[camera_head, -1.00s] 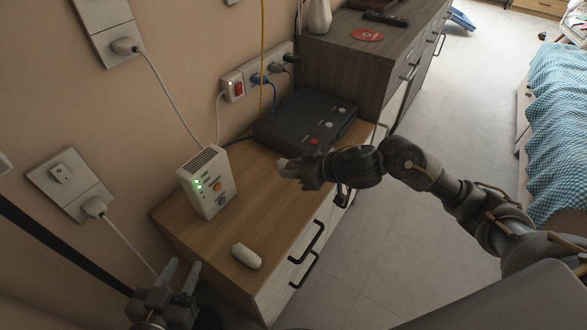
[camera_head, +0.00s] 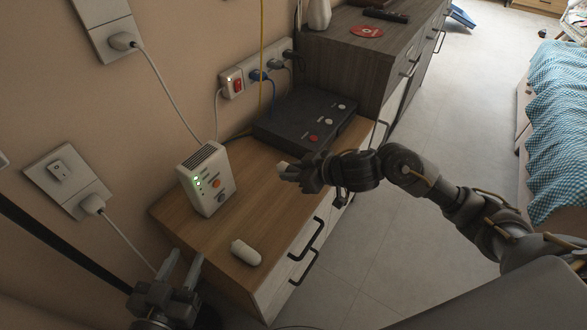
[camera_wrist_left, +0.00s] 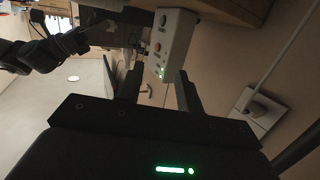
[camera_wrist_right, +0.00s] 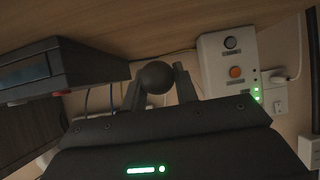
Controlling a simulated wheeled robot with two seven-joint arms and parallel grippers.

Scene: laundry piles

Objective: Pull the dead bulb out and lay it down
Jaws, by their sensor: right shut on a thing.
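My right gripper (camera_head: 286,170) is above the wooden cabinet top, in front of the black box. In the right wrist view its fingers (camera_wrist_right: 155,85) are shut on a dark round thing (camera_wrist_right: 156,77), which may be the dead bulb; I cannot tell for sure. A small pale tip shows at this gripper in the head view. My left gripper (camera_head: 187,257) is open and empty beside the cabinet's near left end; its two fingers stand apart in the left wrist view (camera_wrist_left: 158,90). A white rounded piece (camera_head: 245,252) lies on the cabinet top near its front edge.
A white box with green lights and an orange button (camera_head: 207,180) stands on the wooden cabinet (camera_head: 188,238). A black box with buttons (camera_head: 306,120) lies behind. A power strip (camera_head: 258,72) and cables run along the wall. The cabinet top between is partly clear.

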